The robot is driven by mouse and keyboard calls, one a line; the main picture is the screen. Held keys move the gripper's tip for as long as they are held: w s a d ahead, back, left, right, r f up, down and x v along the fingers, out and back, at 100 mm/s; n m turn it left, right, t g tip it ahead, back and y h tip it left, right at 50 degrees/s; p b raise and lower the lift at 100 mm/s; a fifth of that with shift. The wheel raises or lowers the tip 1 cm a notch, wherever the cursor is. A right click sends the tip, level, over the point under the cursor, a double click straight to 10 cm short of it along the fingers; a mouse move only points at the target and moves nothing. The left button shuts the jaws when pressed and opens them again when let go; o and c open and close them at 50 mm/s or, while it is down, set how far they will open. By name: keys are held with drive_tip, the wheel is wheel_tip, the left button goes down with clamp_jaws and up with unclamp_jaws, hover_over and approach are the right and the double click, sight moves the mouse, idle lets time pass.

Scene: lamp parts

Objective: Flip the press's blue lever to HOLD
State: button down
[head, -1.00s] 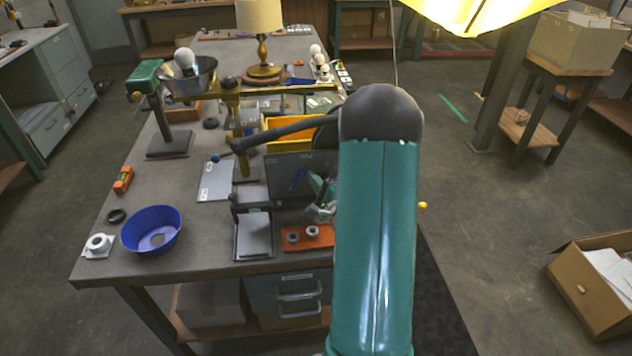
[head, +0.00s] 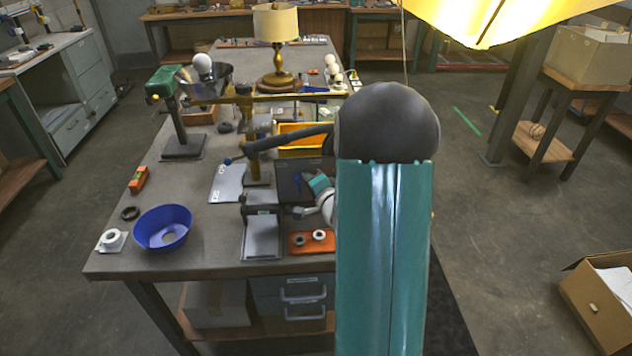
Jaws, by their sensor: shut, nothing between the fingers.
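A small blue piece (head: 297,182), which looks like the lever, shows on a dark panel (head: 288,168) in the middle of the bench. I cannot read a HOLD mark or tell the lever's setting. A black bar (head: 290,137) with a dark blue ball tip (head: 228,161) reaches left from behind my arm, beside the brass column (head: 254,172). My gripper (head: 306,211) is partly seen just right of and below the blue piece, at the front of the panel. It is shut and empty. My elbow and teal arm link hide what lies to the right.
A blue bowl (head: 150,222), an orange block with rings (head: 300,244) and a grey plate on a stand (head: 262,236) lie near the front edge. A yellow bin (head: 292,153) stands behind the panel. A brass lamp (head: 276,62) stands farther back.

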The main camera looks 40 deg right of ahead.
drive_tip(key=shift+w+a+r+n+g, duration=0.15)
drive_tip(key=shift+w+a+n+g, duration=0.35)
drive_tip(key=shift+n, duration=0.4)
drive_tip(key=shift+w+a, duration=0.2)
drive_tip(key=shift+a, duration=0.3)
drive_tip(key=shift+w, duration=0.1)
